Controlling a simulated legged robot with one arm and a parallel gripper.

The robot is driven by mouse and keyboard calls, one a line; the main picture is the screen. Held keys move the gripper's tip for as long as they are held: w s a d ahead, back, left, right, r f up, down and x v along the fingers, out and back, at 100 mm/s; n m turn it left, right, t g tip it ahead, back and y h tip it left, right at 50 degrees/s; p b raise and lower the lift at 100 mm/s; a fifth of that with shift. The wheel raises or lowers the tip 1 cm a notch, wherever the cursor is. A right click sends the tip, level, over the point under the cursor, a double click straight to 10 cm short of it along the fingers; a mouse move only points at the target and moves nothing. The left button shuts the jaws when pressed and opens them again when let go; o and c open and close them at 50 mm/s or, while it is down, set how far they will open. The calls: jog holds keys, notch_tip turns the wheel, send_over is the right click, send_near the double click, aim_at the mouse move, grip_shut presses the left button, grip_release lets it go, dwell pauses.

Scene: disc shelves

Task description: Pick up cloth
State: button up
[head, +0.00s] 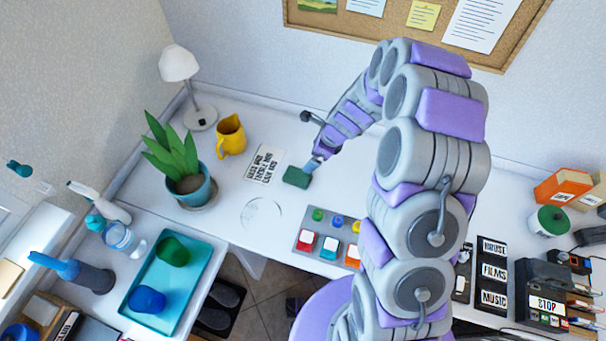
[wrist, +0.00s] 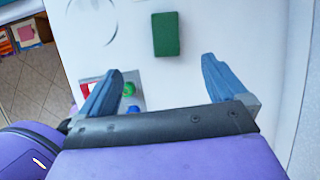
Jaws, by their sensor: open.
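A dark green rectangular block (head: 297,177), a sponge or folded cloth, lies on the white desk. It also shows in the wrist view (wrist: 166,34), ahead of my fingers. My gripper (head: 313,164) is above the desk close to the green block. In the wrist view my gripper (wrist: 160,70) has its two blue fingers wide apart with nothing between them. A green rounded lump (head: 173,251) and a blue rounded lump (head: 147,299) sit on a teal tray at the lower left. I cannot tell whether they are cloth.
The teal tray (head: 196,272) is far left of my arm. A button panel (head: 307,262) is in front. A clear ring (head: 262,213) marks the desk.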

jog(key=f+m, duration=0.1)
jog(key=f, duration=0.1)
jog(key=b, duration=0.3)
send_near(299, 175)
jog(key=x, duration=0.5)
jog(key=shift+w+a+r, duration=0.1)
jog(key=shift+a, duration=0.05)
jog(key=b+x, duration=0.2)
jog(key=x, duration=0.3)
jog(key=shift+f+b, duration=0.2)
jog(key=shift+b, duration=0.15)
jog(key=shift+r, duration=0.1)
jog(key=c, duration=1.1)
